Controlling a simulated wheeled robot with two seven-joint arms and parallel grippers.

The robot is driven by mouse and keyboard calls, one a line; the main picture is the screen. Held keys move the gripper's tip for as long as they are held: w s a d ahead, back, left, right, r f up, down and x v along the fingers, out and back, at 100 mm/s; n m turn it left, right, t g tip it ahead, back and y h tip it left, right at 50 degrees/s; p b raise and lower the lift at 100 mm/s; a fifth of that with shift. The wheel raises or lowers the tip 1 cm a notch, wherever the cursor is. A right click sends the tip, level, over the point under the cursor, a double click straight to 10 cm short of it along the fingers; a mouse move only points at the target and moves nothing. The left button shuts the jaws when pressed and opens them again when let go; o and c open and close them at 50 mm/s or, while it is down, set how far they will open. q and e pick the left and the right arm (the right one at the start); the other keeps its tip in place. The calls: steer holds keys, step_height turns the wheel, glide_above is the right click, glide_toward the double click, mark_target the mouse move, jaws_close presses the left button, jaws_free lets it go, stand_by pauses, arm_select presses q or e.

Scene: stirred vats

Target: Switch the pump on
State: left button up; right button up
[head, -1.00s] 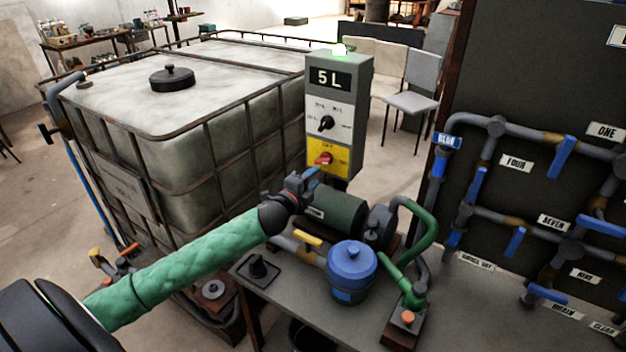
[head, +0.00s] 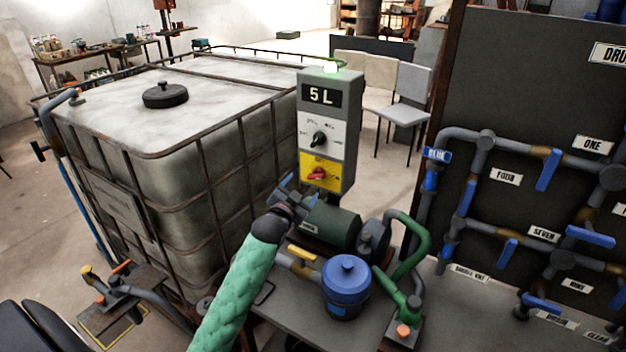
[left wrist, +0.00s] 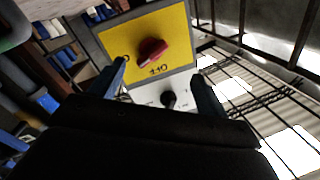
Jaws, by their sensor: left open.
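A grey control box (head: 345,135) stands behind the bench with a "5 L" display, a black dial (head: 319,138) on a white panel and a red rotary switch (head: 317,174) on a yellow panel. My left gripper (head: 297,190) is open and empty, just below and in front of the yellow panel. In the left wrist view the red switch (left wrist: 151,50) shows ahead between the fingers (left wrist: 160,86), apart from them. The words by the switch are too small to read surely.
A caged white tank (head: 120,110) stands left of the box. A blue-lidded pot (head: 347,280) and a green hose (head: 416,235) are close right of my arm. A dark board (head: 540,100) with pipes and blue valves fills the right.

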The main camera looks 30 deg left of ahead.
mark_target(314, 179)
arm_select(q)
steer(key=n+h, duration=0.1)
steer(key=n, duration=0.1)
steer(key=n+h, duration=0.1)
steer(key=n, duration=0.5)
steer(key=shift+s+f+h, duration=0.15)
steer(key=shift+s+h, duration=0.15)
steer(key=shift+h, duration=0.1)
arm_select(e)
steer(key=shift+s+d+f, duration=0.1)
steer(key=shift+s+f, duration=0.4)
steer(key=shift+f, duration=0.15)
arm_select(q)
steer(key=w+p, duration=0.3)
steer(key=w, duration=0.3)
steer(key=shift+w, duration=0.25)
steer(key=shift+w+d+f, duration=0.1)
steer(key=shift+w, duration=0.5)
arm_select(e)
steer(key=s+d+f, duration=0.2)
steer(key=s+f, duration=0.1)
steer(key=f, duration=0.2)
steer(key=shift+d+f+t, duration=0.3)
